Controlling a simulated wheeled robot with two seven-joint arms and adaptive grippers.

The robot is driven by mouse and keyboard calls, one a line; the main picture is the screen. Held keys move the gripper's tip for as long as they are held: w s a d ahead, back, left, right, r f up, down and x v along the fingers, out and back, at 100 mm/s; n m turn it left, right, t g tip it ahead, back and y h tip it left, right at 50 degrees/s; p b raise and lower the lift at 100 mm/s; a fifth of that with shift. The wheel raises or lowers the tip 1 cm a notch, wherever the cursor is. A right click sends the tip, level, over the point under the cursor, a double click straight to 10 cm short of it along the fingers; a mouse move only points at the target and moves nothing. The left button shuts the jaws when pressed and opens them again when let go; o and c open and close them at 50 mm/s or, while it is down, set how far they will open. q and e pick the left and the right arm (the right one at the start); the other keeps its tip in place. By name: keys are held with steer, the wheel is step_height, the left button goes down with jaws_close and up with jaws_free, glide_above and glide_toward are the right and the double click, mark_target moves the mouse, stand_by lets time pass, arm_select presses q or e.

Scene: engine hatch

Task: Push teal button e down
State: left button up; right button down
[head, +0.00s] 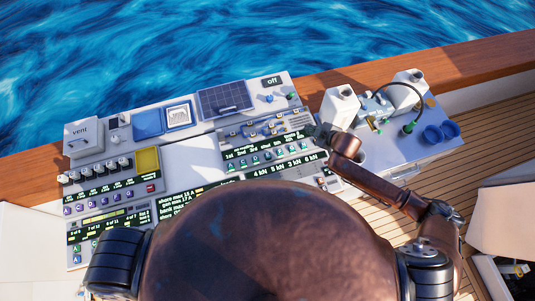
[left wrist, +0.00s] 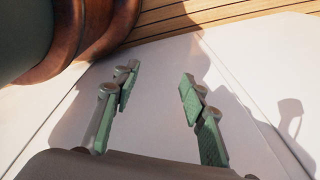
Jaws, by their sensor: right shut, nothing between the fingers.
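A row of small teal buttons (head: 268,156) lies under the display reading 1st to 6th, in the middle-right of the console in the head view. Their letters are too small for me to tell surely which one is e. More teal buttons (head: 77,249) show at the console's lower left. My right gripper (head: 317,133) is shut and empty, near the right end of the middle row; I cannot tell whether it touches the console. My left gripper (left wrist: 160,105) is open and empty over a pale panel in the left wrist view; the head view does not show it.
A box marked vent (head: 84,137) and a solar panel (head: 224,99) are at the back. A wooden rail (head: 470,62) runs behind.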

arm_select(q)
jaws_close()
stand_by(1.5)
